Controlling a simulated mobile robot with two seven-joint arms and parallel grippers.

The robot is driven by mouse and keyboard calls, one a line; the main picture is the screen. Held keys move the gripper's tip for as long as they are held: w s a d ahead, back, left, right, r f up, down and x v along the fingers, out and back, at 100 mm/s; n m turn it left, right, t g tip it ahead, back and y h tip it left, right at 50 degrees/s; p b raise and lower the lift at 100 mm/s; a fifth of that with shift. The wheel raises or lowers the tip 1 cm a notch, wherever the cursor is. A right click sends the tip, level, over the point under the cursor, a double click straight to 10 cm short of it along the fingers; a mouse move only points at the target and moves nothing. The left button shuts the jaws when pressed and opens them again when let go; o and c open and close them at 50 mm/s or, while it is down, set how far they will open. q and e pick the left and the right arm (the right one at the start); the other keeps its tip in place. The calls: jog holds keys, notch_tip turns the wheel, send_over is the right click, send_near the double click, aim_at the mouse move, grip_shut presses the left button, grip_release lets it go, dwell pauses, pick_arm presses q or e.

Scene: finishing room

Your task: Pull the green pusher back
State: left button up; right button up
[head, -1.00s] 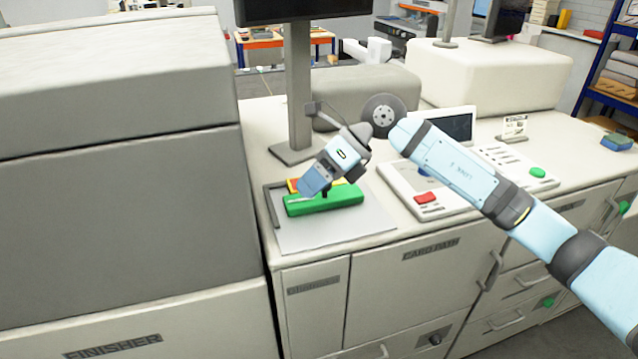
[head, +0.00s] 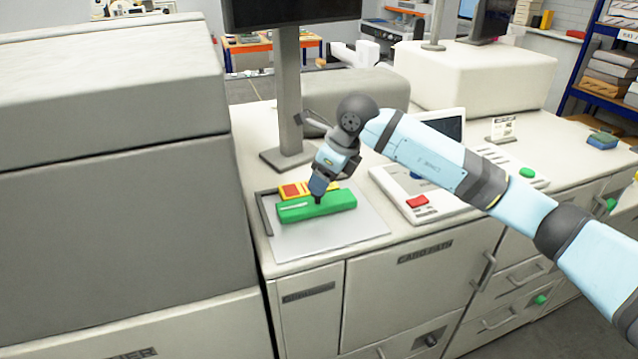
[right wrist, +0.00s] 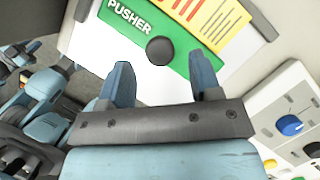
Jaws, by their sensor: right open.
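The green pusher (head: 330,206) lies on a light grey plate (head: 345,235) on the counter, in front of a yellow and red piece (head: 295,190). In the right wrist view the pusher (right wrist: 180,52) carries the word PUSHER and a round black knob (right wrist: 160,50). My right gripper (head: 318,197) is just above the pusher at its knob. In the right wrist view my right gripper (right wrist: 163,82) is open, its two blue fingers apart with the knob between and beyond their tips. I cannot tell whether they touch the pusher. My left gripper is not in view.
A monitor post (head: 290,95) stands behind the plate. A control panel with a red button (head: 417,202) is to its right. A large grey finisher housing (head: 110,200) closes off the left side. The front of the plate is clear.

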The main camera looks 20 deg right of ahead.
jog(key=shift+x, duration=1.6)
